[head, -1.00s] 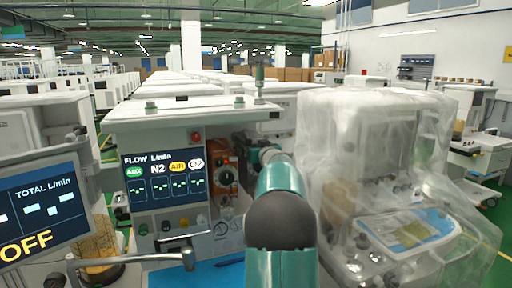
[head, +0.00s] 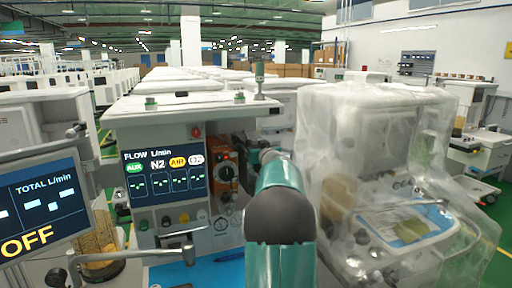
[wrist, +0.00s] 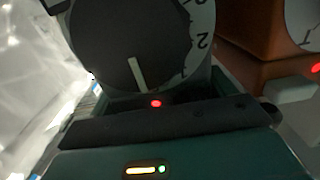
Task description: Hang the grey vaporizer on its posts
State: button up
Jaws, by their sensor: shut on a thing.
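In the wrist view the grey vaporizer (wrist: 135,45) fills the top left, showing a large dark dial with a white pointer and a pale numbered ring. My gripper (wrist: 165,122) is shut on it, with a dark bar across the vaporizer's near side. An orange vaporizer (wrist: 258,50) stands close to its right. In the head view the orange vaporizer (head: 225,172) is mounted on the anaesthesia cart (head: 185,115), just left of my teal arm. My arm hides the gripper and the grey vaporizer there. The posts are not visible, so I cannot tell whether the vaporizer touches them.
A machine under clear plastic wrap (head: 375,150) stands close to the right of my arm. A flow screen (head: 163,175) is on the cart's left side. A metal handle rail (head: 150,258) and a blue work surface (head: 215,272) lie in front. Another screen (head: 40,205) is at far left.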

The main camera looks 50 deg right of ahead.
jog(key=o, duration=1.9)
jog(key=shift+r, duration=0.1)
jog(key=shift+o, duration=0.3)
jog(key=shift+a+f, duration=0.1)
jog(key=shift+f, duration=0.2)
jog(key=v, duration=1.4)
jog(key=shift+r, duration=0.15)
